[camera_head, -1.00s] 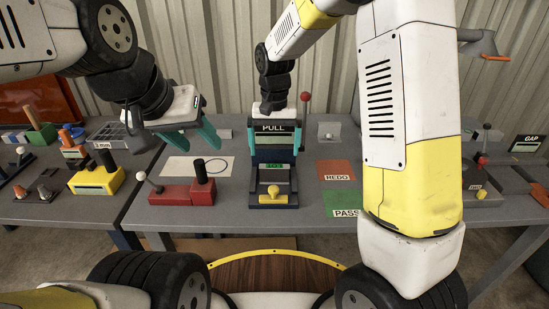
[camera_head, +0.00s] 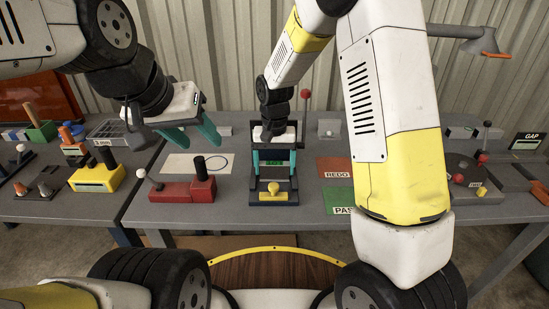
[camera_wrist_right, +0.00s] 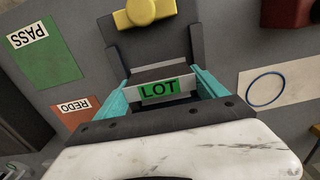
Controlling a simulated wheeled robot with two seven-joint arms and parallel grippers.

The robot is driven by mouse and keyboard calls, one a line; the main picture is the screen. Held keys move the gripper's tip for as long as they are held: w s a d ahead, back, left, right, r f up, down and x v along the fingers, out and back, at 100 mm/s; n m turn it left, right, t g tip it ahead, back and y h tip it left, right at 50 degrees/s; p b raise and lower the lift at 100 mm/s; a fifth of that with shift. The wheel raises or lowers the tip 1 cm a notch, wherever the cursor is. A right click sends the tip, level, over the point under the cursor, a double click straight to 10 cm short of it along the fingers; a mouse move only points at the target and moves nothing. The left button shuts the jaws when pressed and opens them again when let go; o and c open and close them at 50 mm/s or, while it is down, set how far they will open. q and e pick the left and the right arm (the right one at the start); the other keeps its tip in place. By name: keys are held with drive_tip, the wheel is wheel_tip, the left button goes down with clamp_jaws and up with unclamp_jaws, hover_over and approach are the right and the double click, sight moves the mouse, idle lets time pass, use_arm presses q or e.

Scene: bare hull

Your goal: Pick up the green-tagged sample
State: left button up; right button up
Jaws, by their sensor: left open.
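The green-tagged sample is a grey block with a green LOT label; it shows in the right wrist view (camera_wrist_right: 160,89), and its label shows in the head view (camera_head: 273,163). It sits in a dark holder with a yellow knob (camera_head: 274,188) at its near end. My right gripper (camera_head: 274,166) is over the holder, with one teal finger on each side of the block. In the right wrist view the fingers lie close along the block's sides, but contact is not clear. My left gripper (camera_head: 201,143) is open and empty above the table, to the left.
A red box with a black handle (camera_head: 204,190) stands left of the holder. A white card with an oval (camera_head: 198,164) lies behind it. An orange REDO mat (camera_head: 334,167) and a green PASS mat (camera_head: 338,200) lie right. A joystick with a red ball (camera_head: 305,93) rises behind.

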drive_tip(key=c, duration=0.9)
drive_tip(key=shift+r, duration=0.15)
